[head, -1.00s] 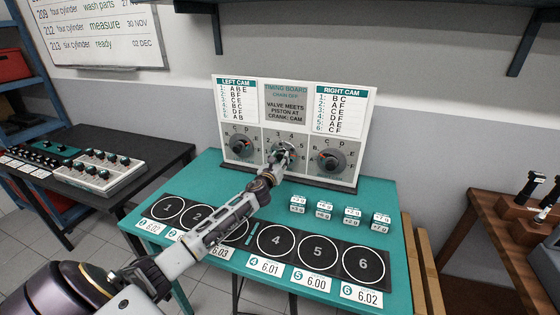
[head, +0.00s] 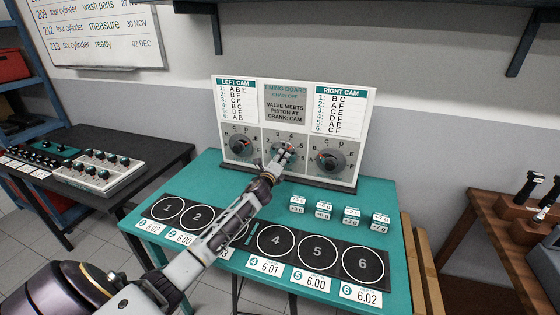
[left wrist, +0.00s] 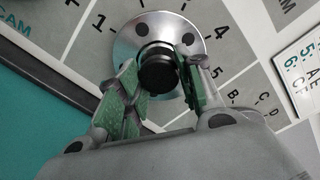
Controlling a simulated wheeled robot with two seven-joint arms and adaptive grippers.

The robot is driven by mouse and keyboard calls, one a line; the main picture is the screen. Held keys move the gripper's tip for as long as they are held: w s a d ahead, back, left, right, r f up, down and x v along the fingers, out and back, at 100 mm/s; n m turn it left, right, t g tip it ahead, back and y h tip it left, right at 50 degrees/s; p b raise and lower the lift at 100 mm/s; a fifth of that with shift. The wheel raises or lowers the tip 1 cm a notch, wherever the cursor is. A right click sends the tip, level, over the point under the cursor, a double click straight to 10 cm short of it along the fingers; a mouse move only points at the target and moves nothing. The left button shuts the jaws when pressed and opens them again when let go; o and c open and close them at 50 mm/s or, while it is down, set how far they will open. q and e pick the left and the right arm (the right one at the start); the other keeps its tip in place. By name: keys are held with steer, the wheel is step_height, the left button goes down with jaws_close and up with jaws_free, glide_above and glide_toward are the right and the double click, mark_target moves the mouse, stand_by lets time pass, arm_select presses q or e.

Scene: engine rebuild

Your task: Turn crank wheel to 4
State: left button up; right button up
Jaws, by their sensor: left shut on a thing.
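The timing board (head: 311,135) stands upright at the back of the teal table. The crank wheel (left wrist: 160,22) is a silver disc with dark holes, in the middle of its lower row. Its black knob (left wrist: 157,72) sticks out toward the left wrist camera. My left gripper (head: 278,161) is at the wheel, its green-padded fingers (left wrist: 160,95) on either side of the knob and shut on it. The dial figures 1, 4 and 5 show around the wheel in the left wrist view. I cannot tell which figure the wheel points to. My right gripper is not in view.
The left cam dial (head: 240,146) and right cam dial (head: 331,161) flank the wheel closely. On the teal table (head: 215,168) are numbered circles and small labelled blocks (head: 324,212). A control box (head: 90,172) stands on the black table at left. A wooden bench (head: 500,235) is at right.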

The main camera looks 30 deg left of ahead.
arm_select(q)
steer(key=shift+n, duration=1.9)
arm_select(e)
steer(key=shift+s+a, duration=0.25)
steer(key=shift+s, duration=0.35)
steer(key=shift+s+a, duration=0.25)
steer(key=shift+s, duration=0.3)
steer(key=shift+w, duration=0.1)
